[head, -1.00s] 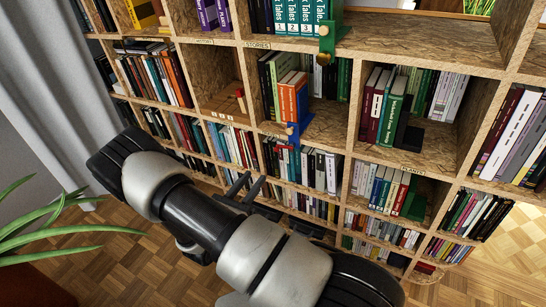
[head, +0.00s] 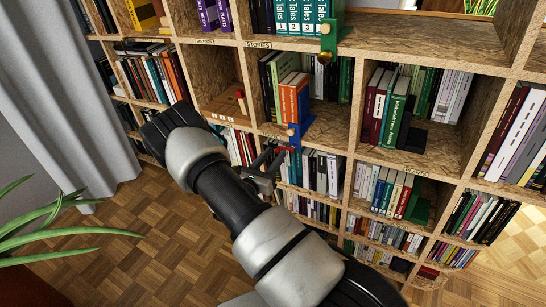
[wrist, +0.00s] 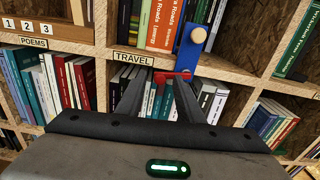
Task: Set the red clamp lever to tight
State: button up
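The red clamp lever (wrist: 174,76) shows in the wrist view as a short bar lying roughly level under the blue clamp (wrist: 189,50), at the shelf edge beside the TRAVEL label. In the head view the blue clamp (head: 297,132) grips the shelf edge, and the lever (head: 286,148) is a small red strip below it. My gripper (wrist: 162,82) is open, with its two dark fingers pointing at the lever. The fingertips appear close to the lever; I cannot tell whether they touch it. In the head view my gripper (head: 273,155) is just below and left of the clamp.
Books, including an orange one (head: 294,98), stand behind the clamp. More books (wrist: 205,100) fill the shelf below. A green clamp (head: 328,38) is on a higher shelf edge.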

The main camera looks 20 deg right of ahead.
grip_shut()
jog(key=shift+r+m, duration=0.4)
jog(key=shift+m, duration=0.6)
grip_release()
jog(key=shift+a, duration=0.1)
jog(key=p+v, duration=0.3)
jog(key=v, duration=1.4)
jog(key=shift+s+a, duration=0.1)
jog(key=shift+a, duration=0.05)
